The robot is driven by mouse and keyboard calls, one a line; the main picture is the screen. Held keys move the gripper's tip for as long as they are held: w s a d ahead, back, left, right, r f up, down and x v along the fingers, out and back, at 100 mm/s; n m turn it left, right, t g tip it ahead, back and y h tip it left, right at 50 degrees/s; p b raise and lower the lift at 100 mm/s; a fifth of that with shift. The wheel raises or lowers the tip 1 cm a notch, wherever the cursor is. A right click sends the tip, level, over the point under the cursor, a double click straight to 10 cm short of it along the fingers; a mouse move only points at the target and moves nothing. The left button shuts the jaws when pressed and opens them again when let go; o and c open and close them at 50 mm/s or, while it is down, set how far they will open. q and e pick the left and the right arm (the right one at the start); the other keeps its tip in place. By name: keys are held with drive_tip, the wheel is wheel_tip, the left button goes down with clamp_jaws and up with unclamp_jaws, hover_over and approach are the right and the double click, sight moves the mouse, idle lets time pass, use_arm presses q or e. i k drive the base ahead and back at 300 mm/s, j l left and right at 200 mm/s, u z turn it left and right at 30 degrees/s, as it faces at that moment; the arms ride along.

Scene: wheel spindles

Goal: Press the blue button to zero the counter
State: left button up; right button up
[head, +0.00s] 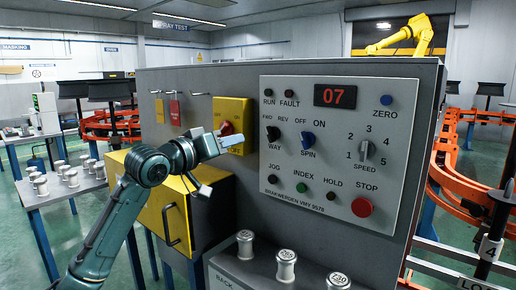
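My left gripper (226,140) is in front of the yellow switch box, left of the panel and well apart from the blue button. Its fingers point right, seen from the side, so I cannot tell whether they are open or shut. My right gripper is not in view.
Several metal spindles (286,266) stand along the ledge below.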

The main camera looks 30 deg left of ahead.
sight(386, 100)
drive_tip(key=k+j, duration=0.1)
drive_tip(key=k, duration=0.9)
